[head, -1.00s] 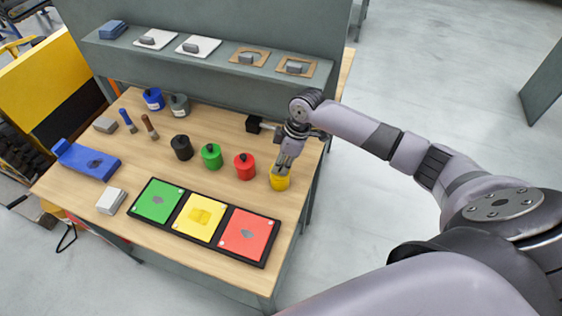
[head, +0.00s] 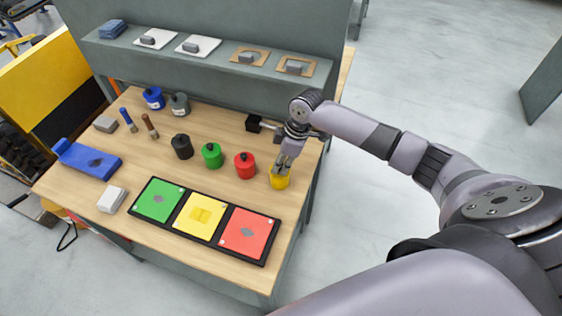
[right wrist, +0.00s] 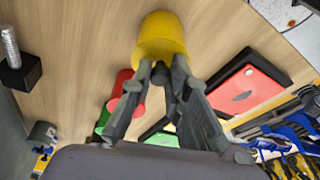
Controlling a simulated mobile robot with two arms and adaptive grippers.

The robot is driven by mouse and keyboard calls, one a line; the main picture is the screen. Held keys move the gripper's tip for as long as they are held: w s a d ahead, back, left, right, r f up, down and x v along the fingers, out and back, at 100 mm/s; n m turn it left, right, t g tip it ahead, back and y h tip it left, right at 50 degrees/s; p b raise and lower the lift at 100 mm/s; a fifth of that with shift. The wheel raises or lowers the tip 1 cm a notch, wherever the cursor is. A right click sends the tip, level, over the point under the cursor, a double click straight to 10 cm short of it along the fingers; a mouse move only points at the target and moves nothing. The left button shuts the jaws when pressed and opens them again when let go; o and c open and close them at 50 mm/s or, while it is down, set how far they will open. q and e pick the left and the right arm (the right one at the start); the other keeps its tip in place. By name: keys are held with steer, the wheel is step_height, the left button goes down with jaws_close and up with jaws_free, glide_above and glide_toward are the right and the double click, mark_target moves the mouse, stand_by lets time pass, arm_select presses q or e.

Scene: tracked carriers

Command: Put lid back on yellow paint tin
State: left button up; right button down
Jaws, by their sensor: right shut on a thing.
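The yellow paint tin (head: 279,183) stands upright near the right edge of the bench top, right of the red tin (head: 245,166). My right gripper (head: 283,167) reaches down onto the top of the yellow tin. In the right wrist view the yellow tin (right wrist: 160,30) is just beyond my fingertips (right wrist: 162,73), which are shut on the dark knob of the yellow lid (right wrist: 159,54). The lid is at the tin's mouth; I cannot tell whether it is fully seated. The fingers partly hide it. My left gripper is not in view.
Green (head: 212,155) and black (head: 182,147) tins with knobbed lids stand left of the red one. A black tray (head: 177,224) with green, yellow and red panels lies in front. A small black block (head: 253,123) lies behind. Bare wood surrounds the yellow tin.

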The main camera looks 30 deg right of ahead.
steer(key=shift+p, duration=0.35)
stand_by(0.4)
steer(key=c, duration=1.5)
jaws_free()
steer(key=shift+o, duration=0.4)
steer(key=o, duration=0.4)
steer(key=shift+o, duration=0.2)
steer(key=shift+r, duration=0.15)
steer(key=shift+r+p, duration=3.4)
steer(key=shift+p, duration=0.25)
steer(key=shift+f, duration=0.1)
steer(key=shift+c, duration=0.3)
